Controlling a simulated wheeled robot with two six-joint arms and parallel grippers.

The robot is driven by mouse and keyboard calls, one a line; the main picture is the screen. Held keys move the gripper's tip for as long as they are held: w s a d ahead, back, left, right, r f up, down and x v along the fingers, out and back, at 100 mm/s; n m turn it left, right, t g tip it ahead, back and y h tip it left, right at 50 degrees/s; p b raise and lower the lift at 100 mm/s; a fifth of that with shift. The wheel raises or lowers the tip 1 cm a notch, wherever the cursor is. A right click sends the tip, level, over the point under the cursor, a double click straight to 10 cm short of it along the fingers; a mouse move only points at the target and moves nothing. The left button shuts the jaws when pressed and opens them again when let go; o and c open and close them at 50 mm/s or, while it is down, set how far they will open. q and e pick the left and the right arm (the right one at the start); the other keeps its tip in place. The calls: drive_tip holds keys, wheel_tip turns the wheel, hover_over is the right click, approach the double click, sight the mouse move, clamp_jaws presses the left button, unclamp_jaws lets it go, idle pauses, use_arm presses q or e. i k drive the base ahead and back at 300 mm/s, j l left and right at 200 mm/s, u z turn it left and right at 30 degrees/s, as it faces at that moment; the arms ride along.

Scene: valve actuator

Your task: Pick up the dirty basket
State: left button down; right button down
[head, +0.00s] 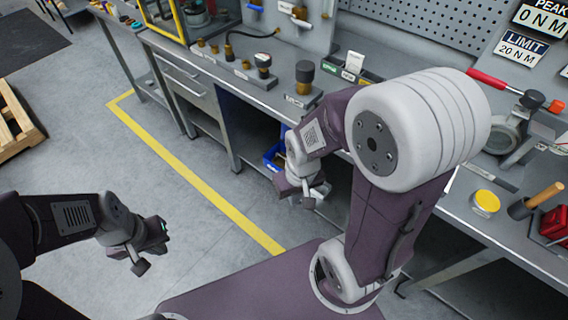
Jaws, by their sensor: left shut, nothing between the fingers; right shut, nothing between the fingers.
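No basket can be clearly identified as the dirty one. A blue container (271,158) shows under the workbench, partly hidden behind my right arm; its contents and any label cannot be made out. My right gripper (312,194) is shut and empty, hanging in front of the bench's open lower space, close to the blue container in the picture. I cannot tell how far apart they are in depth. My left gripper (150,247) is shut and empty over the open floor at the lower left, well away from the bench.
The grey workbench (222,83) carries brass fittings, a small labelled tray (347,72), a yellow-lidded tin (486,202) and a red-handled tool (493,81). A wooden pallet (14,130) lies at the left. The floor around the yellow line (190,173) is clear.

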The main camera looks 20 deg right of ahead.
sight(279, 160)
drive_tip(key=i+j+z, duration=0.4)
drive_tip(key=i, duration=0.2)
drive_tip(key=i+j+z, duration=0.4)
drive_tip(key=j, duration=0.2)
drive_tip(key=i+j+z, duration=0.45)
drive_tip(key=j, duration=0.3)
drive_tip(key=i+j+z, duration=0.2)
drive_tip(key=j, duration=0.25)
drive_tip(key=i+j+z, duration=0.2)
drive_tip(key=j, duration=0.2)
drive_tip(key=k, duration=0.1)
